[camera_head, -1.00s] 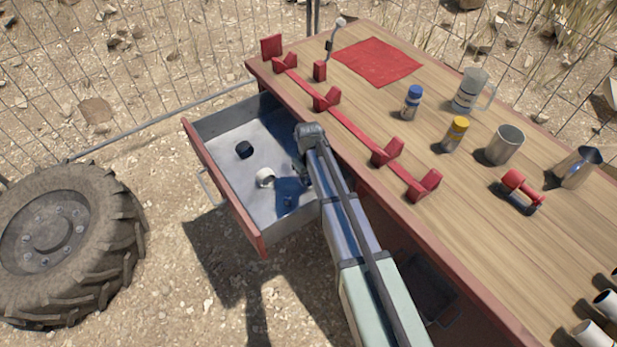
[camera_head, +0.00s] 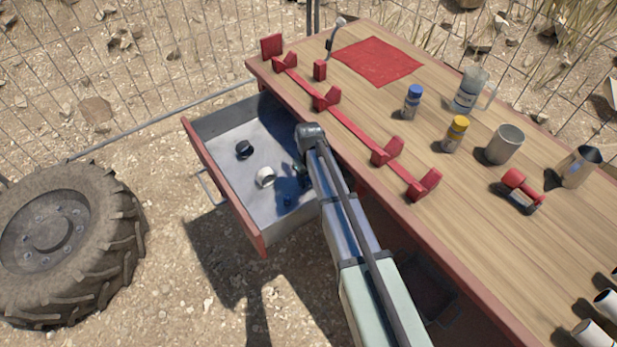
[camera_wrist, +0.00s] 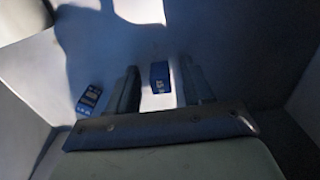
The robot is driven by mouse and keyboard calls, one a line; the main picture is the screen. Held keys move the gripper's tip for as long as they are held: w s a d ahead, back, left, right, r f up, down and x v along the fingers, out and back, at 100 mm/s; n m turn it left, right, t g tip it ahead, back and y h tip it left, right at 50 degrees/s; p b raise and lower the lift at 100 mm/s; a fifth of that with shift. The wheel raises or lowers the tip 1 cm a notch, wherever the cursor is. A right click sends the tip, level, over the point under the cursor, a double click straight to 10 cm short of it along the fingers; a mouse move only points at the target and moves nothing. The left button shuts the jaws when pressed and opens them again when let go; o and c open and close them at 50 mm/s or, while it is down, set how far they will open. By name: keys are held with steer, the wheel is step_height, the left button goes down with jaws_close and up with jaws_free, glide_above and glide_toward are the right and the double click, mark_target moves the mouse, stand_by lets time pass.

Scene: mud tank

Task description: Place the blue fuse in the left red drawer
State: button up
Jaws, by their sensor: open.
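The left red drawer (camera_head: 224,190) is pulled out, with a red front and a grey metal inside. My gripper (camera_wrist: 160,70) is inside it, pointing down and open. In the wrist view, a small blue fuse (camera_wrist: 160,77) with pale markings is between the two fingers, with a gap on each side. It appears to rest on the drawer floor. A second blue block (camera_wrist: 90,98) with pale markings lies outside the left finger. In the head view, one small blue piece (camera_head: 287,201) shows on the drawer floor; my arm hides much of the area around my gripper.
A black cylinder (camera_head: 244,149) and a white ring-like piece (camera_head: 265,177) lie in the drawer. The wooden bench (camera_head: 450,185) carries a red rack (camera_head: 350,130), bottles, mugs and a red mat (camera_head: 377,62). A big tyre (camera_head: 70,235) lies left.

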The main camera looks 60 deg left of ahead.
step_height(320, 180, up, 12)
stand_by(0.6)
steer(key=shift+r, duration=0.1)
stand_by(1.3)
